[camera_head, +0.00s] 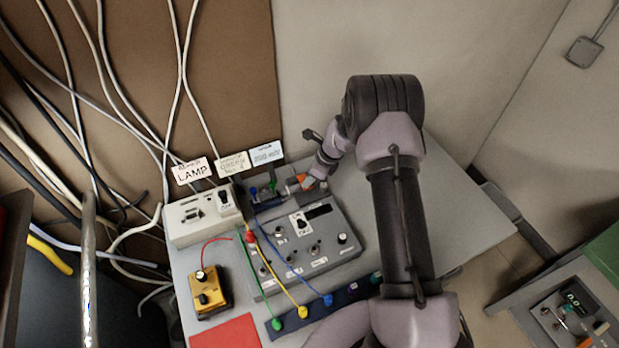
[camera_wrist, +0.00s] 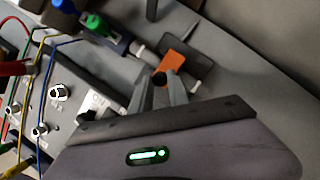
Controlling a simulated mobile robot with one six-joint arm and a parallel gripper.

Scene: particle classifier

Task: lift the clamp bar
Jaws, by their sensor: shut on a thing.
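The clamp fixture (camera_head: 265,202) lies at the back of the bench, behind the grey control box, with a blue and a green knob on it. Its orange part (camera_wrist: 181,57) stands over a dark plate and seems to be the clamp bar; it also shows in the head view (camera_head: 301,179). In the head view my gripper (camera_head: 313,184) reaches the fixture from the right. Its fingers partly hide the bar, so its tilt is hard to tell.
The grey control box (camera_head: 335,250) with knobs and coloured leads stands close in front. A white lamp box (camera_head: 205,217) and a yellow box (camera_head: 207,291) are at left. Cables hang at far left. The bench right of my arm (camera_head: 465,225) is clear.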

